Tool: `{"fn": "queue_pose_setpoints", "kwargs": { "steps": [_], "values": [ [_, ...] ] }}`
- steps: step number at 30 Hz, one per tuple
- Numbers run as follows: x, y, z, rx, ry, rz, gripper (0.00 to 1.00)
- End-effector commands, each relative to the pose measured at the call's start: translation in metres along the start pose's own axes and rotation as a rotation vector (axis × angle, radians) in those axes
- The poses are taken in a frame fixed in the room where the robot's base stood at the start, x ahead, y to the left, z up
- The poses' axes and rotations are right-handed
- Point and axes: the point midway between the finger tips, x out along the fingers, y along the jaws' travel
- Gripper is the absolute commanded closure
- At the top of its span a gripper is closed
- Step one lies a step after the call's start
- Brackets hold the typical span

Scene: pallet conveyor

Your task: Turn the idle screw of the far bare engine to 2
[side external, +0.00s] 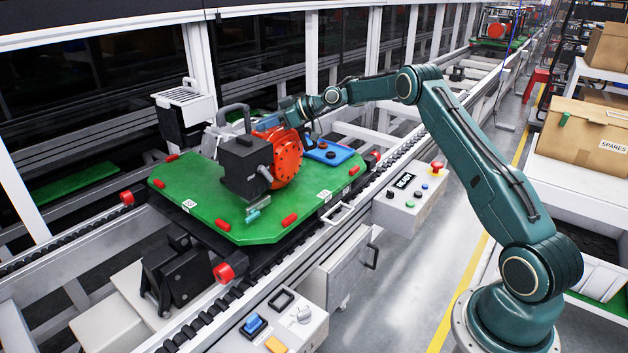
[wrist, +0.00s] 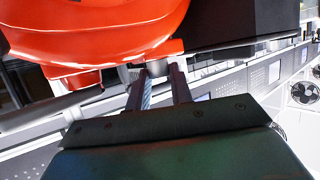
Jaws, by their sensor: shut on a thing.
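An engine with a round orange-red housing (side external: 287,158) and a black box-shaped part (side external: 246,165) stands on the green pallet (side external: 195,190). The red housing fills the upper left of the wrist view (wrist: 90,30). My gripper (side external: 290,112) is at the upper back side of this engine. In the wrist view its two fingers (wrist: 160,75) are shut on a small grey cylindrical piece (wrist: 157,69) just below the red housing, which looks like the idle screw. Its scale and setting cannot be read. In the side view the fingertips are partly hidden by the engine and wrist.
A blue tray (side external: 332,153) with dark round parts lies behind the engine on the pallet. A grey-white box (side external: 184,108) stands at the back left. A control box with a red button (side external: 437,167) is by the conveyor rail. Another red engine (side external: 497,30) sits far down the line.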

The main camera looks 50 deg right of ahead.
Motion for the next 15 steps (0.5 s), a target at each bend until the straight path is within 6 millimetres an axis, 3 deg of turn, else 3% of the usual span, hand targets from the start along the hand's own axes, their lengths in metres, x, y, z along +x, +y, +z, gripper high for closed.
{"fn": "queue_pose_setpoints", "kwargs": {
  "steps": [15],
  "values": [
    [0.0005,0.0009,0.0012,-0.03,-0.002,-0.079,1.0]
  ]
}}
